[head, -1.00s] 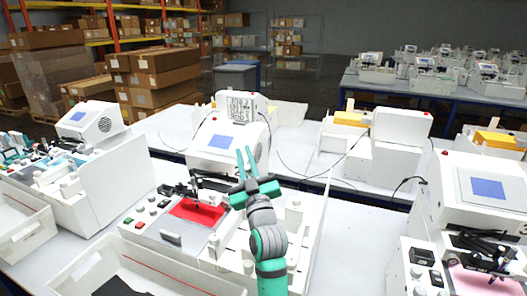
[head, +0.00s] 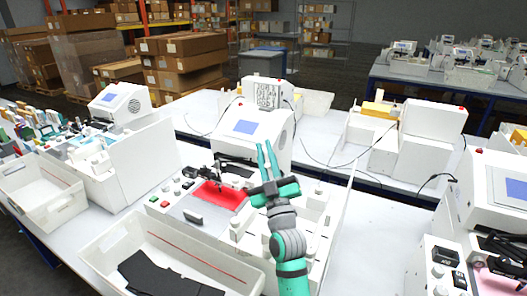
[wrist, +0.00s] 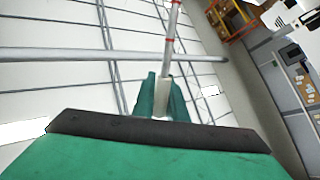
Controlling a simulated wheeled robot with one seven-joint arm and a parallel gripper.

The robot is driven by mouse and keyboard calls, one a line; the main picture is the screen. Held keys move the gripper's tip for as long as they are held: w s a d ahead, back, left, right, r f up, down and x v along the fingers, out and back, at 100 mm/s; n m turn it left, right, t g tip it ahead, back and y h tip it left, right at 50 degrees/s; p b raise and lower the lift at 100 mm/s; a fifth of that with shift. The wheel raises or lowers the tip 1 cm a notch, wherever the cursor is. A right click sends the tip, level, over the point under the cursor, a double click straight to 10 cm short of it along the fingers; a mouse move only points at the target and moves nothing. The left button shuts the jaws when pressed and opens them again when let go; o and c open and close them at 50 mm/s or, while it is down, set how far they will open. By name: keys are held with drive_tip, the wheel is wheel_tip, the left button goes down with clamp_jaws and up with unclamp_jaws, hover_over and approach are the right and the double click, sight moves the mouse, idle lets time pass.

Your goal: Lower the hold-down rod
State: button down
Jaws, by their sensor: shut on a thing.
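The plotter's red bed (head: 218,196) lies left of my gripper (head: 266,150) in the head view, with a black pen carriage (head: 219,170) over its upper part. My gripper stands over the white machine, its teal fingers pointing up in the picture and close together. In the wrist view my gripper (wrist: 162,98) is shut on a pale piece between its fingertips. A thin pale rod with red bands (wrist: 171,40) runs up from there, and looks like the hold-down rod. The head view does not show the rod clearly.
The machine's white housing (head: 254,130) with a blue screen stands behind my gripper. A white bin (head: 170,253) with black sheets is in front. A white side panel (head: 342,225) rises to the right, and another plotter (head: 500,195) stands farther right.

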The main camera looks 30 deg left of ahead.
drive_tip(key=shift+w+d, duration=0.15)
drive_tip(key=shift+d, duration=0.2)
drive_tip(key=c, duration=1.8)
unclamp_jaws()
drive_tip(key=shift+d, duration=0.2)
drive_tip(key=shift+o, duration=0.2)
drive_tip(key=shift+a, duration=0.3)
drive_tip(key=s+d, duration=0.9)
drive_tip(key=d, duration=0.1)
drive_tip(key=shift+f, duration=0.3)
drive_tip(key=shift+a, duration=0.15)
